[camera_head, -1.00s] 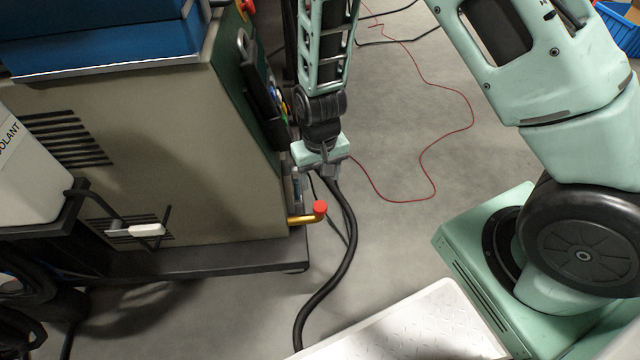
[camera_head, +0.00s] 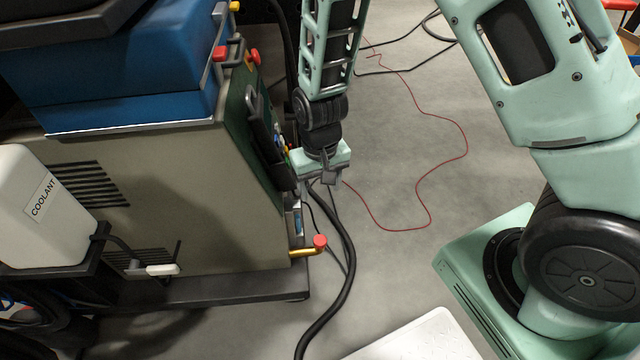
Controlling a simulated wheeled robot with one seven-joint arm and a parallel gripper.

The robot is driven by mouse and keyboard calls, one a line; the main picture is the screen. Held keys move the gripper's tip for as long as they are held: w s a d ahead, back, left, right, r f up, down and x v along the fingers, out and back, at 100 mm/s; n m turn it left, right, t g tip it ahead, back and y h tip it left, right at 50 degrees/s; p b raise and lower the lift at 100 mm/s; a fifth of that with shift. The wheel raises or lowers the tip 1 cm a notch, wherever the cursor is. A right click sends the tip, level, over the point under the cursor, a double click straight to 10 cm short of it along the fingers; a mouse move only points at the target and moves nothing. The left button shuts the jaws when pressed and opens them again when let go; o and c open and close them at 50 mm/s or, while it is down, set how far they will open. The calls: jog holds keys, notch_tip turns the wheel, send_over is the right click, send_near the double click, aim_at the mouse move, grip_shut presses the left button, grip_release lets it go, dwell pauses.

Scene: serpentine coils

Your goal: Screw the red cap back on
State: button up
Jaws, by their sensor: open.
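A small red cap (camera_head: 320,241) sits at the outer end of a short brass pipe (camera_head: 303,252) that sticks out low from the right side of the beige machine. Whether the cap is threaded on or only resting there cannot be told. My gripper (camera_head: 328,180) hangs above the cap, pointing down, beside the machine's panel side. It is open, and nothing shows between its fingers, which are small and partly dark in this view. A clear gap separates it from the cap.
The beige machine (camera_head: 200,215) with a blue top (camera_head: 130,75) stands left. A white coolant jug (camera_head: 40,205) is at far left. A thick black hose (camera_head: 345,285) runs close below my gripper. A thin red cable (camera_head: 425,185) lies on the floor. A white plate (camera_head: 425,340) is at the bottom.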

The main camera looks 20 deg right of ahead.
jog(key=shift+r, duration=0.2)
jog(key=shift+c, duration=0.5)
jog(key=n+b, duration=0.6)
jog(key=b, duration=0.9)
send_over(320, 240)
notch_tip(320, 240, down, 16)
jog(key=shift+r, duration=0.2)
notch_tip(320, 240, down, 8)
jog(key=b, duration=0.6)
jog(key=shift+f+b, duration=0.25)
jog(key=shift+b, duration=0.15)
jog(key=c, duration=1.2)
jog(key=shift+r+m+p, duration=0.15)
jog(key=shift+m+p, duration=0.4)
jog(key=shift+m, duration=0.25)
jog(key=shift+m+p, duration=0.4)
jog(key=shift+m, duration=0.5)
